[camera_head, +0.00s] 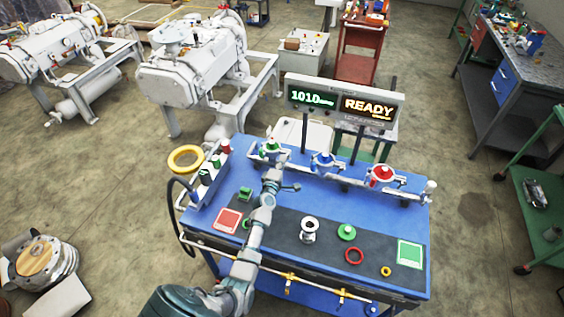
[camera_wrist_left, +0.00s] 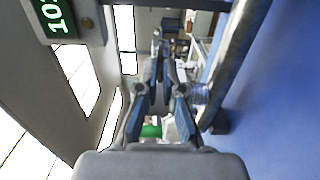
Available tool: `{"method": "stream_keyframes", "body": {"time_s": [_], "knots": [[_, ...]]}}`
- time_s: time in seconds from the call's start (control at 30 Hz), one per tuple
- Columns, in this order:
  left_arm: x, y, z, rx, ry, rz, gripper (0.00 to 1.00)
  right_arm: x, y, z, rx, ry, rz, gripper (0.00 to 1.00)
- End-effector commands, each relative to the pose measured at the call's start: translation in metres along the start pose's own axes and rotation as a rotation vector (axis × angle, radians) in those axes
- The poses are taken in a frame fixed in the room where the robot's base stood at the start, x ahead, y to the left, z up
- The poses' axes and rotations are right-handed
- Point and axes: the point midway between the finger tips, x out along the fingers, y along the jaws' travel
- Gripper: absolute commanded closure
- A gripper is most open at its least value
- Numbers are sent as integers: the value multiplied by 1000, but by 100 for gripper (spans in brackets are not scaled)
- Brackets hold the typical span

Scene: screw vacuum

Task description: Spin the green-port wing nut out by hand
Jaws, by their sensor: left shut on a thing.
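The green port (camera_head: 270,147) sits at the left end of the pipe along the back of the blue bench. My left arm reaches up from the bottom of the head view, and its gripper (camera_head: 284,162) is just in front of this port, at its right side. In the left wrist view the fingers of the gripper (camera_wrist_left: 158,42) come together on a small metal part, which looks like the wing nut. The fingers mostly hide it, so its thread and its turn cannot be seen. My right gripper is in neither view.
A blue port (camera_head: 322,160) and a red port (camera_head: 382,174) stand further right on the pipe. A display (camera_head: 340,102) reading 1010 and READY rises behind. A white flanged fitting (camera_head: 309,226), a green disc (camera_head: 346,232) and a red ring (camera_head: 354,256) lie on the dark mat.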

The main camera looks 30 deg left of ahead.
Motion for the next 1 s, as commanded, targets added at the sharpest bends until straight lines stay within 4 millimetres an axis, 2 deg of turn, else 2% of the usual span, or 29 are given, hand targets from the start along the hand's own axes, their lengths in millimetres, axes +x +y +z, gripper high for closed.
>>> {"method": "stream_keyframes", "body": {"time_s": [0.03,0.7,0.8,0.83,1.0], "knots": [[-1,-7,5,-18,-11,-14,100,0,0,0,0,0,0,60],[-1,-6,6,-77,-11,-12,100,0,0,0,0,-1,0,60],[-1,-5,5,-77,-10,-12,72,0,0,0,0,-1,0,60],[-1,-5,5,-76,-10,-11,69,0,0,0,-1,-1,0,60],[0,-3,3,-76,-6,-6,69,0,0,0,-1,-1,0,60]]}}
